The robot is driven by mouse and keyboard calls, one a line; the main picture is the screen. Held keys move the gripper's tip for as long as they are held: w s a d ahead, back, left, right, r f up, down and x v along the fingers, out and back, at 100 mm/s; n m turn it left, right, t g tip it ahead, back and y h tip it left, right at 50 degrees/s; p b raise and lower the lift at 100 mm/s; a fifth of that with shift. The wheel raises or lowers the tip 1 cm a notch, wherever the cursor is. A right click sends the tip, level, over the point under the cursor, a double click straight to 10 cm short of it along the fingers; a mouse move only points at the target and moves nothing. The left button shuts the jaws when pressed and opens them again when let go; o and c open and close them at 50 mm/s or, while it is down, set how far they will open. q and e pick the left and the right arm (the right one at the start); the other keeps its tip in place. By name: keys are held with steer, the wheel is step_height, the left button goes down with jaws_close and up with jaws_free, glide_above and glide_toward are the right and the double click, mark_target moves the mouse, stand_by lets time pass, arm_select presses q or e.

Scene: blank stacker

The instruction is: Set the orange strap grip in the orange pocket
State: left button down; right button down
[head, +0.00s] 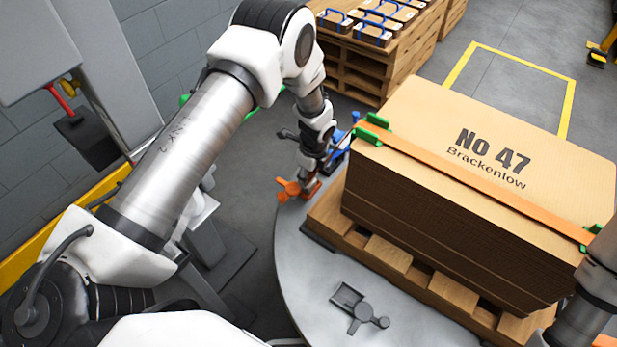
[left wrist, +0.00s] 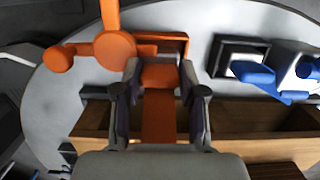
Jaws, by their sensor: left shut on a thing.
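My left gripper (head: 310,180) reaches down at the far left edge of the round grey table. In the left wrist view its two fingers (left wrist: 163,88) are shut on the orange strap grip (left wrist: 160,76), with an orange strap (left wrist: 160,120) running from it toward the pallet. The orange pocket (left wrist: 176,41) shows its rim just beyond the grip, with an orange knobbed lever (left wrist: 115,47) beside it, also in the head view (head: 288,190). The grip overlaps the pocket; I cannot tell whether it is seated inside. My right gripper is not in view.
A stack of cardboard blanks (head: 440,190) stands on a wooden pallet (head: 390,255), with an orange strap (head: 470,178) and green corner pieces (head: 370,137) over it. A blue lever (left wrist: 265,78) stands by a grey-rimmed pocket (left wrist: 240,45). A grey pocket (head: 347,297) lies on the near tabletop.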

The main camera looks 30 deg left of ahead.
mark_target(312, 184)
arm_select(q)
steer(key=shift+f, duration=0.4)
steer(key=shift+f, duration=0.1)
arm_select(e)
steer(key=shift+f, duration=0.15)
arm_select(q)
steer(key=c, duration=0.7)
jaws_free()
steer(key=shift+o, duration=0.2)
step_height(312, 184, up, 12)
steer(key=d+p, duration=0.1)
steer(key=p, duration=0.1)
steer(key=shift+s+d, duration=0.15)
steer(key=shift+d, duration=0.1)
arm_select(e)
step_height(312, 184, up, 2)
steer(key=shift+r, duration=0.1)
